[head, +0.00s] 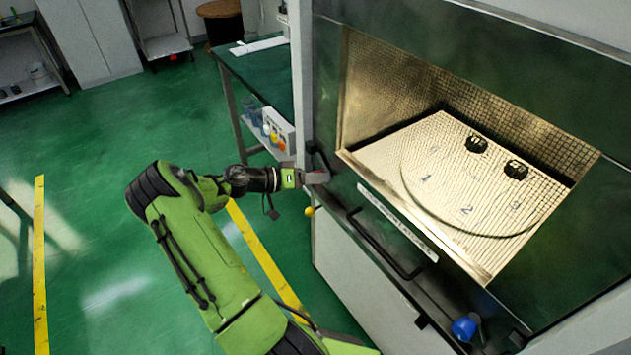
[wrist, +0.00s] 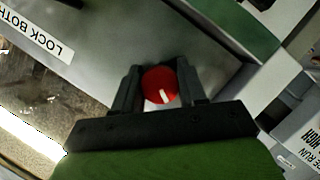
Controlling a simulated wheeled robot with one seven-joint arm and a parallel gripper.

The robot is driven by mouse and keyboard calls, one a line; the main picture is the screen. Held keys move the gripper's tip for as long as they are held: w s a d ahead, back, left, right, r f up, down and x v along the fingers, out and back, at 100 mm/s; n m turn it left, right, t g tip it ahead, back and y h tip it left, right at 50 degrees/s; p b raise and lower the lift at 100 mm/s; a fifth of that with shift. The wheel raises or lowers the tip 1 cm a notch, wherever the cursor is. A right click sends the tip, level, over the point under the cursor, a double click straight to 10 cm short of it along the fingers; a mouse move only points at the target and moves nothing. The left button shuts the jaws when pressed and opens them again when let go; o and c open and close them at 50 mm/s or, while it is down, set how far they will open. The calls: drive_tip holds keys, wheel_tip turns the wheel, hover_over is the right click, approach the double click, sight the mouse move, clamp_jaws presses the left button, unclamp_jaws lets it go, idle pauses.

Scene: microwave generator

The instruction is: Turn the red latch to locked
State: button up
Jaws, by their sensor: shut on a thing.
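The red latch (wrist: 160,86) is a round red knob with a short pale mark, seen in the wrist view on a grey metal panel. My gripper (wrist: 160,88) has its two dark fingers on either side of the knob and is shut on it. In the head view my gripper (head: 318,177) is at the left front edge of the big machine (head: 440,230), and the red latch is hidden there. The pale mark slants only slightly from the finger direction.
A dark bar handle (head: 385,245) runs along the machine's front, right of my gripper. A yellow ball knob (head: 309,211) is just below it. A blue object (head: 465,327) is low at right. Green floor at left is open.

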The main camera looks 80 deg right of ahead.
drive_tip(key=o, duration=1)
drive_tip(key=shift+o, duration=0.2)
drive_tip(key=p+v, duration=0.2)
drive_tip(key=v, duration=1.3)
drive_tip(key=shift+w+a+p, duration=0.2)
drive_tip(key=shift+w+p, duration=0.1)
drive_tip(key=shift+w, duration=0.05)
drive_tip(key=shift+r, duration=0.1)
